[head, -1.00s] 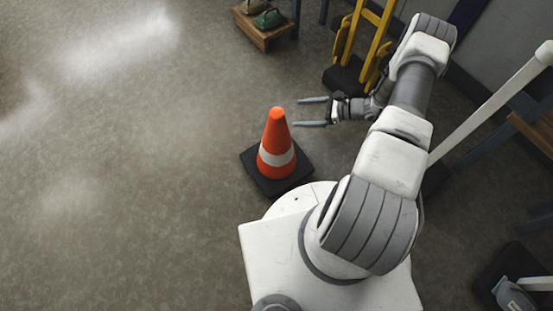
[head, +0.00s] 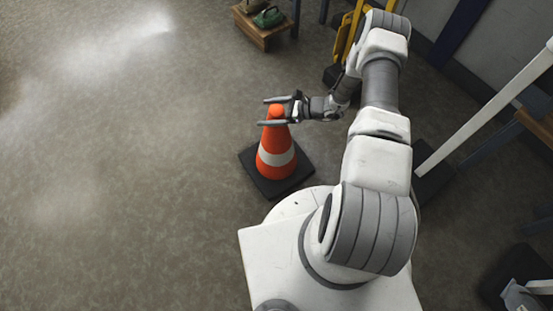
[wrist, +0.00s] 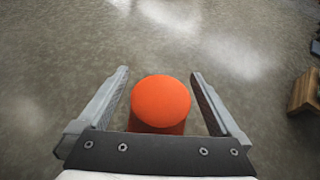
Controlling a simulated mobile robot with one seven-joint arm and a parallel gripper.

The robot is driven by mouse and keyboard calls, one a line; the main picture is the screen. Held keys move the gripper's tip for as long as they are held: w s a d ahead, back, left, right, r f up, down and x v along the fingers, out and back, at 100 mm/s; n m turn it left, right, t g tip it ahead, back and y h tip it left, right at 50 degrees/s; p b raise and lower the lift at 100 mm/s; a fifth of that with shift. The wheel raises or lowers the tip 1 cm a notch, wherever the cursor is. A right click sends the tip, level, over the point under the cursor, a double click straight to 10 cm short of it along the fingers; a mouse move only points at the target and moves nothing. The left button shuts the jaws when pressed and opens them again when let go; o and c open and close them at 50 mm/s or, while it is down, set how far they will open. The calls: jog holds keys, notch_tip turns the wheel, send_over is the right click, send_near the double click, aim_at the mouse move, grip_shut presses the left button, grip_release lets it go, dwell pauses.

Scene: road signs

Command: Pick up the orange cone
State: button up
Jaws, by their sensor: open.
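The orange cone (head: 276,163) stands upright on its dark square base, with a white band around its middle. My gripper (head: 269,112) is at the cone's top, its two fingers open with the tip between them. In the wrist view my gripper (wrist: 160,85) has a finger on each side of the cone's round orange top (wrist: 160,100). Gaps show between the top and both fingers there. The cone's lower body and base are hidden in the wrist view.
A small wooden stand (head: 262,32) with green items is at the back, and it shows at the right edge of the wrist view (wrist: 305,92). A yellow frame (head: 347,38) stands behind my arm. The floor to the left is clear.

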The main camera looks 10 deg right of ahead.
grip_shut()
jog(key=shift+r, duration=0.1)
dwell(0.6)
jog(key=shift+w+r, duration=0.1)
jog(key=shift+r, duration=0.05)
notch_tip(320, 180, up, 10)
jog(key=p, duration=0.4)
